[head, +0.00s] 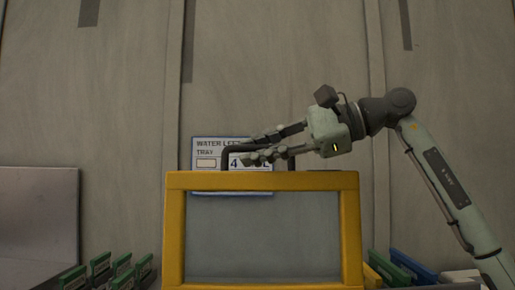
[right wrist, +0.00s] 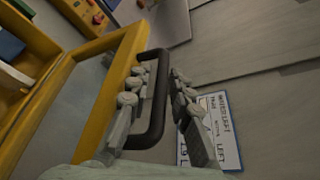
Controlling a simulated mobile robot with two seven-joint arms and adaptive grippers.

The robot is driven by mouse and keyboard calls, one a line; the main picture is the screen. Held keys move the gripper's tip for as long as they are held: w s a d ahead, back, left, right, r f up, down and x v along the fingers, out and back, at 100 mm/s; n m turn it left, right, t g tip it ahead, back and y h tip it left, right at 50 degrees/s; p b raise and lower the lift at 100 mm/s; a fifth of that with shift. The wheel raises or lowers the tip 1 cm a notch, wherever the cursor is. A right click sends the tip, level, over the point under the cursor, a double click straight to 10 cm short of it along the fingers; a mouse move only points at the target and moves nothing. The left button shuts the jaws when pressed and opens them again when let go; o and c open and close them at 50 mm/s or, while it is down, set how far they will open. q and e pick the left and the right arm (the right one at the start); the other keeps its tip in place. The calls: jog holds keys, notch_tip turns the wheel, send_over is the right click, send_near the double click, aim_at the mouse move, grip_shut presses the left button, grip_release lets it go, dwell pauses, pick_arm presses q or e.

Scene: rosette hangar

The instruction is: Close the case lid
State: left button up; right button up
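The case lid (head: 351,225) stands upright in the head view, a yellow frame around a grey panel. Its dark handle (head: 227,160) rises from the top edge. My right gripper (head: 252,148) reaches in from the right at the handle, just above the lid's top edge. In the right wrist view, the handle (right wrist: 157,105) lies between the two fingers of my right gripper (right wrist: 158,85), which are apart. A gap shows between the handle and the right-hand finger; the other finger is close to the handle, and contact is unclear. My left gripper is not in view.
A label sign (head: 207,144) is on the wall behind the handle. Green items (head: 123,265) stand low on the left, and green and blue items (head: 413,268) low on the right. A grey panel (head: 40,220) stands at far left. The lid hides much of the case.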

grip_shut()
jog(key=shift+s, duration=0.15)
dwell(0.4)
